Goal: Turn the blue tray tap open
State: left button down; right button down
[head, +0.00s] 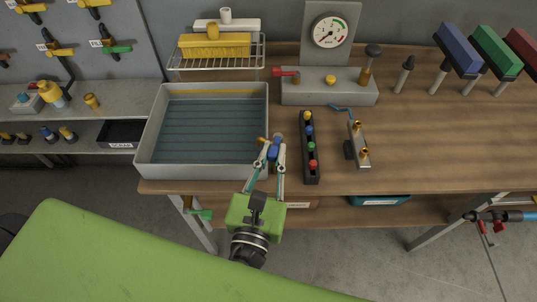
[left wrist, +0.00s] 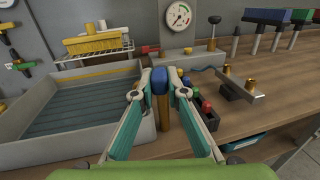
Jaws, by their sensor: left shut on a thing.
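The blue tray tap (head: 273,151) is at the right wall of the grey tray (head: 151,140), near its front corner. In the left wrist view its blue handle (left wrist: 160,82) stands upright between the fingertips, with a brass part (left wrist: 163,117) below. My left gripper (head: 271,158) reaches in from the front and is shut on the blue handle, one finger on each side. The fingers hide part of the tap, and I cannot tell its turn angle exactly. My right gripper is not in view.
A black block with coloured knobs (head: 309,150) stands close to the right of the tap. Beyond it is a metal bracket with brass fittings (head: 358,146). A grey manifold (head: 329,88) with a red lever and a gauge (head: 330,32) stand behind.

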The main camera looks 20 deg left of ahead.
pick_arm(q)
jog(key=shift+d+n+y, duration=0.2)
jog(key=shift+n+y, duration=0.2)
jog(key=shift+y, duration=0.3)
jog(key=c, duration=2)
grip_release()
jog(key=shift+f, duration=0.1)
jog(key=s, duration=0.4)
jog(key=s+d, duration=0.1)
jog(key=s, duration=0.7)
jog(key=shift+d, duration=0.3)
jog(key=shift+w, duration=0.1)
